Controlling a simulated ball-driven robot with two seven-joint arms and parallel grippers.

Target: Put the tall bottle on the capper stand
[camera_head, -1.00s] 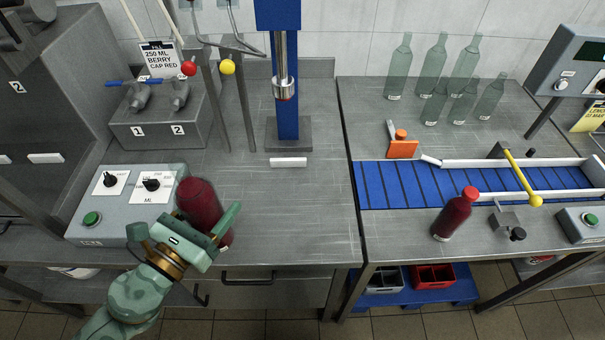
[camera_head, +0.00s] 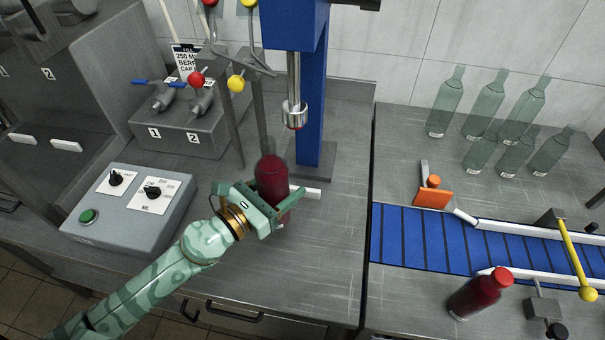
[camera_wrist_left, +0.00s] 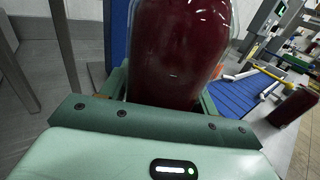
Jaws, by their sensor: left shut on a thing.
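My left gripper (camera_head: 268,208) is shut on a dark red filled bottle (camera_head: 272,178), which stands upright between its fingers. The bottle shows no cap in the head view; its top is cut off in the left wrist view (camera_wrist_left: 178,50). The capper stand (camera_head: 312,90) is a blue column with a silver capping head (camera_head: 294,108) hanging from it. The bottle is in front of the column, below and slightly left of the head. It partly hides a white label plate (camera_head: 312,193) at the base's front. My right gripper is not in view.
A grey control box (camera_head: 130,210) is at left, a valve block (camera_head: 180,125) behind it. Posts with red and yellow knobs (camera_head: 236,83) stand left of the capper. At right are a blue conveyor (camera_head: 420,238), a red-capped bottle (camera_head: 480,292) and several empty bottles (camera_head: 484,105).

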